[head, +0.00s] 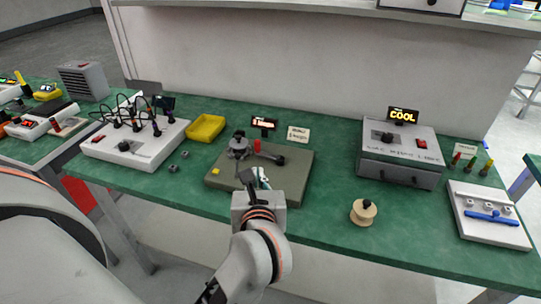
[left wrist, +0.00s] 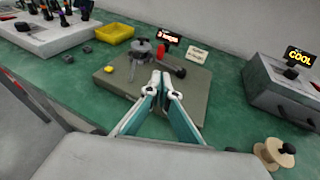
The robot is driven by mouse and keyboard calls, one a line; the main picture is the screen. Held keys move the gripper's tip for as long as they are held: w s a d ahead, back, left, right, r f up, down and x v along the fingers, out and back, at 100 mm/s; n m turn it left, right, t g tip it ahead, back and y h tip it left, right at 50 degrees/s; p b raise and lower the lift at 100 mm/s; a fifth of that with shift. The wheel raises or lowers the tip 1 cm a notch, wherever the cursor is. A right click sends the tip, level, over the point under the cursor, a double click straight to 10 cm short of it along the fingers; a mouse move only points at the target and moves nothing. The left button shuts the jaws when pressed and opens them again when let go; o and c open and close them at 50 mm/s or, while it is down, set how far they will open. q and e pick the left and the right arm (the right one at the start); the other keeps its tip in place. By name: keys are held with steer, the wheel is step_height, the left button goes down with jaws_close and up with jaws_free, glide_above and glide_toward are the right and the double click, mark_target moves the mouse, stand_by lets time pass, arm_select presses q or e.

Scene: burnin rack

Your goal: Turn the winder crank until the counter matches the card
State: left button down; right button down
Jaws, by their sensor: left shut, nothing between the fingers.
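The winder is a flat olive-grey base (head: 295,177) with a grey drum (head: 238,146) at its left. A dark crank arm (head: 270,157) with a red upright part (head: 257,146) is right of the drum; it also shows in the left wrist view (left wrist: 176,68). A small counter display (head: 264,123) with lit characters stands behind it, too small to read surely. A pale card (head: 298,133) stands beside the display, its writing unreadable. My left gripper (head: 260,178) is shut and empty over the base's front part, apart from the crank; its tips meet in the left wrist view (left wrist: 163,84).
A yellow tray (head: 206,128) and a white box with cables (head: 125,150) lie left. A grey oven-like box (head: 400,157) with a COOL display (head: 403,116) stands right. A wooden spool (head: 363,212) sits near the front edge. Green table between base and box is clear.

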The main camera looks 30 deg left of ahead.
arm_select(q)
glide_toward(258, 148)
steer(key=x, duration=0.5)
steer(key=shift+a+f+b, duration=0.1)
steer(key=shift+f+b, duration=0.05)
steer(key=shift+b, duration=0.15)
steer(key=shift+w+a, duration=0.3)
steer(key=shift+w, duration=0.2)
